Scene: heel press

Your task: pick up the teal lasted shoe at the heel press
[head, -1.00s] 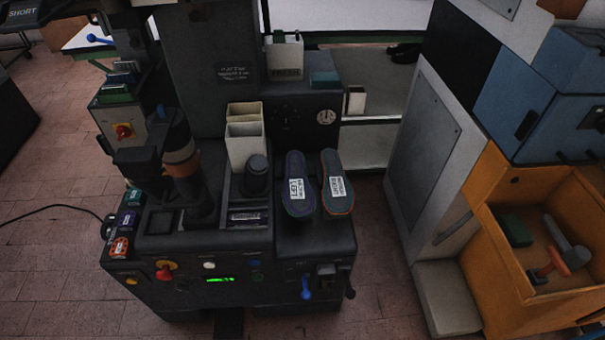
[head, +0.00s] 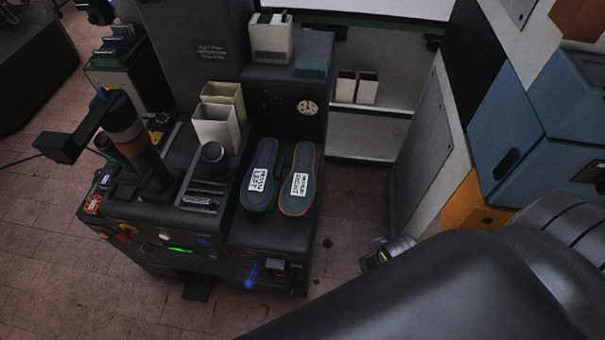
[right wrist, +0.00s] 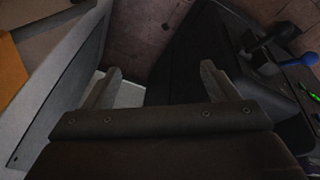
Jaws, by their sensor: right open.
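Two shoe-shaped pieces with white labels lie side by side on the right deck of the dark press in the head view. The right one (head: 297,205) is dark teal with an orange edge, its label apparently reading RIGHT. The left one (head: 257,203) is dark purple-blue, its label apparently reading LEFT. My right arm comes in from the lower right of the head view. In the right wrist view my right gripper (right wrist: 160,85) is open and empty, with neither shoe clearly visible between its fingers. My left gripper is not in view.
The press (head: 265,235) has a blue-handled lever (head: 251,275) on its front. Pale upright bins (head: 216,128) and a dark knob (head: 213,160) stand left of the shoes. A grey panel (head: 432,150) and blue cabinet (head: 550,130) stand right. Floor shows between press and panel.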

